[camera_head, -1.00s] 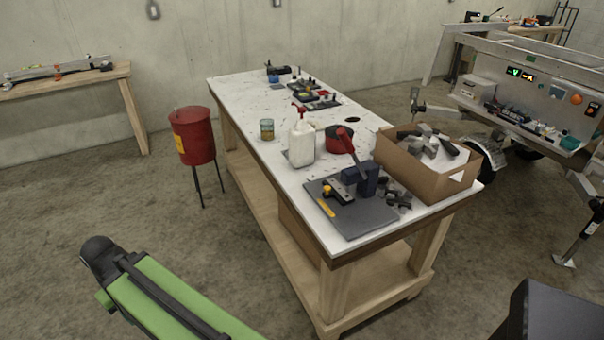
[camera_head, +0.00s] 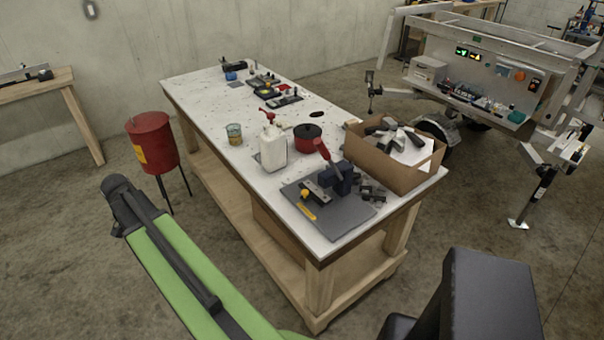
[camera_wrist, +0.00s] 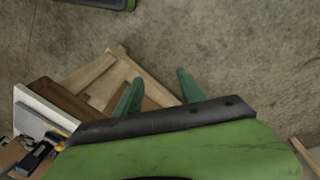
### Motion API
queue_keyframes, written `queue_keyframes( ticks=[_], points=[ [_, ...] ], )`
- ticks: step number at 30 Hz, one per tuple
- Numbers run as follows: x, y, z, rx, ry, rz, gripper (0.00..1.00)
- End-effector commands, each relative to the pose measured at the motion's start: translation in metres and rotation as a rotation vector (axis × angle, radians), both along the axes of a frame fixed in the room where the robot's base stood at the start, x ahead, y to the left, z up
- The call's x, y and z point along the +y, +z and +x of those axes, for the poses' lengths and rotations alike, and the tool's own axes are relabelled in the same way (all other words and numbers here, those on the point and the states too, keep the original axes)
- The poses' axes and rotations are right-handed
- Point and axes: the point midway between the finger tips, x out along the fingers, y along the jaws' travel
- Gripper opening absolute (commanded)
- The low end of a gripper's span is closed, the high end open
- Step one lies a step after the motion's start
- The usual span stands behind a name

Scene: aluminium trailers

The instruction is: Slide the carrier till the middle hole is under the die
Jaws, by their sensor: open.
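A small press (camera_head: 338,179) with a dark blue body and a raised red lever stands on a grey base plate (camera_head: 345,222) at the near end of the workbench. The carrier (camera_head: 315,191), a dark flat bar with a yellow knob (camera_head: 304,195) at its left end, lies left of the press body. Its holes and the die are too small to make out. My gripper (camera_wrist: 159,90) shows in the wrist view, its two teal fingers apart and empty. It points at floor and bench frame, away from the press.
The white-topped workbench (camera_head: 200,99) also holds a white jug (camera_head: 272,149), a red pot (camera_head: 307,138) and a cardboard box (camera_head: 378,166) close behind the press. A red bin (camera_head: 152,143) stands left. A trailer (camera_head: 470,78) stands right. Floor in front is clear.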

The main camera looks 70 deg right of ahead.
Motion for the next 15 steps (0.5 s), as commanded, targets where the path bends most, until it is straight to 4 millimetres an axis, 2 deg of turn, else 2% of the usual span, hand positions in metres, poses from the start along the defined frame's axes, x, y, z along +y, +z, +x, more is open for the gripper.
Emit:
queue_keyframes(
  ticks=[1,2,3,5,6,9,10,12,15],
  points=[
    [-0.068,0.040,-0.011,0.004,-0.232,-0.038,0.47],
    [-0.105,0.052,-0.024,0.008,-0.381,-0.066,0.47],
    [-0.152,0.067,-0.046,0.011,-0.574,-0.103,0.47],
    [-0.216,0.088,-0.083,0.014,-0.848,-0.163,0.47],
    [-0.254,0.100,-0.110,0.016,-1.014,-0.201,0.47],
    [-0.325,0.124,-0.175,0.023,-1.360,-0.291,0.47],
    [-0.341,0.129,-0.192,0.025,-1.442,-0.315,0.47],
    [-0.367,0.137,-0.224,0.026,-1.588,-0.358,0.47],
    [-0.385,0.142,-0.250,0.028,-1.701,-0.395,0.47]
  ],
)
